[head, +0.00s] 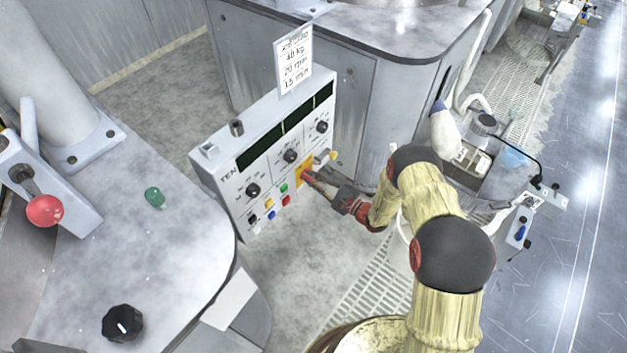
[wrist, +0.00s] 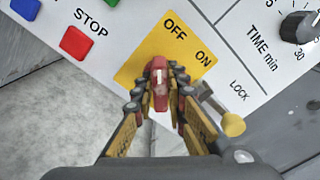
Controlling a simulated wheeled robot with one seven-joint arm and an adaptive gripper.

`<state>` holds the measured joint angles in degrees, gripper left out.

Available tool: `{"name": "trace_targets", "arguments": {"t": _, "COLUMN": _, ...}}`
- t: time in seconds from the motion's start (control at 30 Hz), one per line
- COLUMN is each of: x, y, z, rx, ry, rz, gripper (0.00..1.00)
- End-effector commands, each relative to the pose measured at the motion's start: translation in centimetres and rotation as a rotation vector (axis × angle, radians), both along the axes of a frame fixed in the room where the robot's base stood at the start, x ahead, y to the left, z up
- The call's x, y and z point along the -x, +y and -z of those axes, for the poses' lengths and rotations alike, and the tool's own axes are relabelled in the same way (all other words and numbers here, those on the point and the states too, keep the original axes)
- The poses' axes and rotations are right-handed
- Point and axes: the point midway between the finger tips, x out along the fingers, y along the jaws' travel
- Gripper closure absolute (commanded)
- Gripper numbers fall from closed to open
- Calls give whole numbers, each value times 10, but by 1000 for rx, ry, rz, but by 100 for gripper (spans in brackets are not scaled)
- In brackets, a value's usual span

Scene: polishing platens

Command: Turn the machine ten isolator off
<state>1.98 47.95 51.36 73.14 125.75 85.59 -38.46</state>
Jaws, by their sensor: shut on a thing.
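The machine ten panel (head: 270,150), marked TEN, stands upright in the head view. Its isolator has a yellow plate (head: 302,166) at the lower right, printed OFF and ON in the wrist view (wrist: 140,66). The red isolator handle (wrist: 160,72) has a white mark and points up in the wrist picture, with OFF above it and ON to its upper right. My gripper (head: 311,177) is shut on this handle, with fingers on both sides of it in the wrist view (wrist: 160,92). The fingers hide the handle's base and the lower plate.
A LOCK fitting with a yellow tip (wrist: 232,124) sits close to the right finger. A red STOP button (wrist: 76,43) and a blue button lie to the left. A TIME knob (wrist: 300,27) is at the upper right. A grey machine top (head: 110,240) stands left of the panel.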

Motion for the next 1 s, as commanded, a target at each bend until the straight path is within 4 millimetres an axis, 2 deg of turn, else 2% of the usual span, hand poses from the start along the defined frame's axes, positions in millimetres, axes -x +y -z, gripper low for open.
{"name": "trace_targets", "arguments": {"t": 0.53, "x": 1, "y": 0, "z": 1, "rx": 16, "ry": -16, "rz": 0, "gripper": 100}}
{"name": "trace_targets", "arguments": {"t": 0.57, "x": 1, "y": 0, "z": 1, "rx": 16, "ry": -16, "rz": 0, "gripper": 85}}
{"name": "trace_targets", "arguments": {"t": 0.87, "x": 1, "y": 0, "z": 1, "rx": 15, "ry": -16, "rz": 0, "gripper": 68}}
{"name": "trace_targets", "arguments": {"t": 1.0, "x": 0, "y": 0, "z": 0, "rx": 14, "ry": -17, "rz": -1, "gripper": 68}}
